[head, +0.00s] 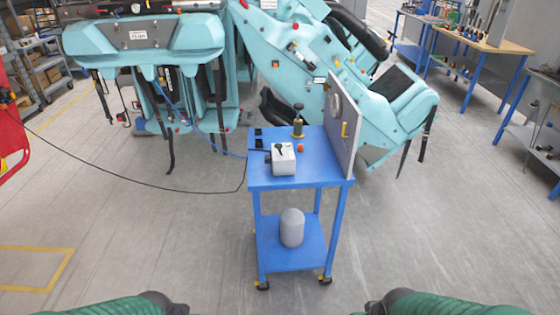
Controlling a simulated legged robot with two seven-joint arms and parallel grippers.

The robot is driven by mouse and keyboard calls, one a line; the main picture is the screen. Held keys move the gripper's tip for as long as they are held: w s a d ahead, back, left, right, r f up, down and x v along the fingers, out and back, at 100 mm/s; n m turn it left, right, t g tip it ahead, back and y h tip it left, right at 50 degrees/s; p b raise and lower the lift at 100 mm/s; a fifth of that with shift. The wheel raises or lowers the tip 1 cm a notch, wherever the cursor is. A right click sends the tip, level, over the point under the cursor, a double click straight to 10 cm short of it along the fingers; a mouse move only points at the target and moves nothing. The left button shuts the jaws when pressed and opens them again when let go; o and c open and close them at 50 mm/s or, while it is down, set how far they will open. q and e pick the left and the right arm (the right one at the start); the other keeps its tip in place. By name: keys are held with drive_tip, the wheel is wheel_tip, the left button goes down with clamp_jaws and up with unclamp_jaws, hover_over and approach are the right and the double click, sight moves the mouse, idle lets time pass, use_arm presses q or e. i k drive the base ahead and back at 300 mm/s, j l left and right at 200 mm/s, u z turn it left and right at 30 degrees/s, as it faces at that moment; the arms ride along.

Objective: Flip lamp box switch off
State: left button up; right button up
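A small white-grey box (284,163), which looks like the lamp box, sits near the front left of a blue cart's top. A small dark switch lever (279,148) stands on its top face. Its on or off position is too small to tell, and no lit lamp can be made out. My two green arms only just enter at the bottom left and bottom right corners, well short of the cart. Neither gripper's fingers show.
The blue cart (315,172) also carries a brass post with a black knob (298,120), a small orange-red piece (301,148) and an upright grey panel (341,125) with a yellow handle. A grey cylinder (292,228) stands on its lower shelf. Teal coaster cars (150,45) stand behind. A cable (150,184) runs left. Floor in front is clear.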

sight(285, 164)
drive_tip(key=i+j+z, duration=0.15)
drive_tip(key=z, duration=0.3)
drive_tip(key=i+j+z, duration=0.15)
drive_tip(key=z, duration=0.25)
drive_tip(key=j+z, duration=0.25)
drive_tip(key=z, duration=0.2)
drive_tip(key=i+j+z, duration=0.1)
drive_tip(key=j, duration=0.5)
drive_tip(key=i+j+z, duration=0.1)
drive_tip(key=j, duration=0.5)
drive_tip(key=i+j+z, duration=0.15)
drive_tip(key=j, duration=0.45)
drive_tip(key=i+j+z, duration=0.1)
drive_tip(key=j, duration=0.5)
